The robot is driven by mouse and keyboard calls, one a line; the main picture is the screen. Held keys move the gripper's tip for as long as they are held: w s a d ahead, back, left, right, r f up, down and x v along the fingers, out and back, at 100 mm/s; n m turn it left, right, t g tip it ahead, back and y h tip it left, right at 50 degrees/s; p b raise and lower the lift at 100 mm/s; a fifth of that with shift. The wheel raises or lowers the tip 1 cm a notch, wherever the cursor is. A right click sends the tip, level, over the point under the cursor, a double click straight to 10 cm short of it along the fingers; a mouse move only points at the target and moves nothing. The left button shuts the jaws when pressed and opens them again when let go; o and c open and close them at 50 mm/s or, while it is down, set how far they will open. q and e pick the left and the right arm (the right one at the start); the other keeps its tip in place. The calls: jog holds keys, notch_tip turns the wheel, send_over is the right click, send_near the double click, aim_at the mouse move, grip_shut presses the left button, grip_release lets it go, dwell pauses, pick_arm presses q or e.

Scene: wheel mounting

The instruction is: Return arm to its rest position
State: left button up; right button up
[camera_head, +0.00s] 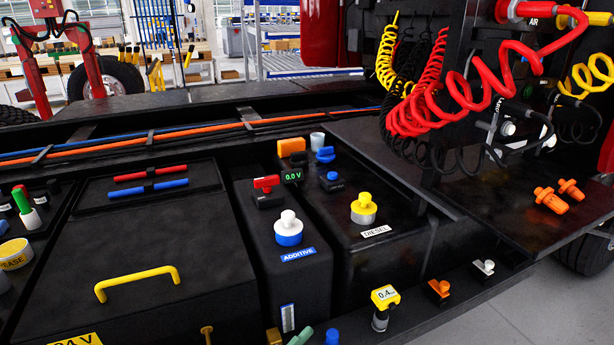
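Neither of my grippers shows in the head view, and I see no part of either arm. The view is filled by a dark truck chassis with a black battery box (150,240) at the left, which has a yellow handle (137,281). A black tank (385,240) with a yellow-and-white diesel cap (364,208) stands in the middle. Beside it is a narrower additive tank with a blue-and-white cap (288,230).
Red coiled air hoses (430,105) and a yellow coiled hose (388,60) hang at the upper right. Two orange fittings (551,200) sit on the right deck. A red lift post (28,70) and a tyre (105,80) stand behind. Grey floor (500,315) is clear at lower right.

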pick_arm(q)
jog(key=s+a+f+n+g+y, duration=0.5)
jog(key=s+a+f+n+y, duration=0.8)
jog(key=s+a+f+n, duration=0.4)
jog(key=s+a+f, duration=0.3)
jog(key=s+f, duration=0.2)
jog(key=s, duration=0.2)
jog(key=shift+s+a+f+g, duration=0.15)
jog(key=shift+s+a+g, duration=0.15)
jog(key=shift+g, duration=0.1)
